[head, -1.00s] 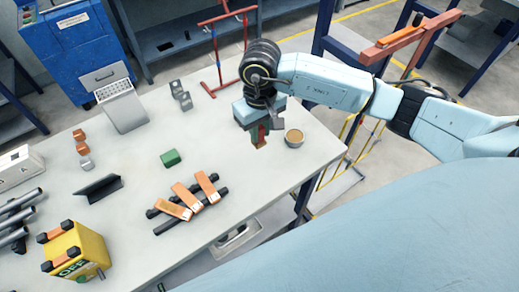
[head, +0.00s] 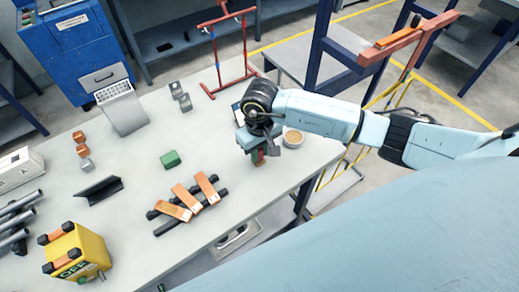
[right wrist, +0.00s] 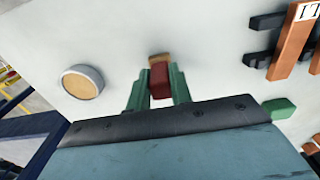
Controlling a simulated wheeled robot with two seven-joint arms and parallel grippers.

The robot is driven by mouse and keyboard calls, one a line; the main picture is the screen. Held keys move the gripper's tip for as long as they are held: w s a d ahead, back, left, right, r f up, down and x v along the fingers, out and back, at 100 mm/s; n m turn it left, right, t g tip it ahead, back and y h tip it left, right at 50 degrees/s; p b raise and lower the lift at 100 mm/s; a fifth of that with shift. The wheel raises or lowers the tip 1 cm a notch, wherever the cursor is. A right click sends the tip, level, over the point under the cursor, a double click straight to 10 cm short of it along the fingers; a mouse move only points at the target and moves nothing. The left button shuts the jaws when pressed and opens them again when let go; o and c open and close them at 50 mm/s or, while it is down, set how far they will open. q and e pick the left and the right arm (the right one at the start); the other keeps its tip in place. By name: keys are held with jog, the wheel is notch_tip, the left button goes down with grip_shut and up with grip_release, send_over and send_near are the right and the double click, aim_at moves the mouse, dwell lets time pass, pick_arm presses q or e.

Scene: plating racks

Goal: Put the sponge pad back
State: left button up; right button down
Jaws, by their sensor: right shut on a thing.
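My right gripper (head: 259,155) is shut on a small dark red block with a tan-brown end, which I take to be the sponge pad (right wrist: 159,80). In the right wrist view the block sits between the two green fingers (right wrist: 158,92), with its tan end pointing away from the gripper. In the head view it is low over the table, left of a round grey dish with a tan inside (head: 293,138). I cannot tell whether the block touches the table. The dish also shows in the right wrist view (right wrist: 82,82). My left gripper is not in view.
A green block (head: 170,159) lies left of the gripper. Copper bars (head: 181,201) lie across black rods near the front edge. A red stand (head: 222,60) is at the back. A yellow box (head: 75,250) is front left. Bare tabletop lies between gripper and green block.

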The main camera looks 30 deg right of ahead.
jog(key=c, duration=1.3)
grip_release()
jog(key=shift+o, duration=0.2)
jog(key=shift+r, duration=0.1)
jog(key=shift+r+p, duration=0.25)
jog(key=shift+p, duration=0.15)
notch_tip(320, 180, up, 12)
jog(key=b, duration=0.1)
jog(key=shift+f, duration=0.2)
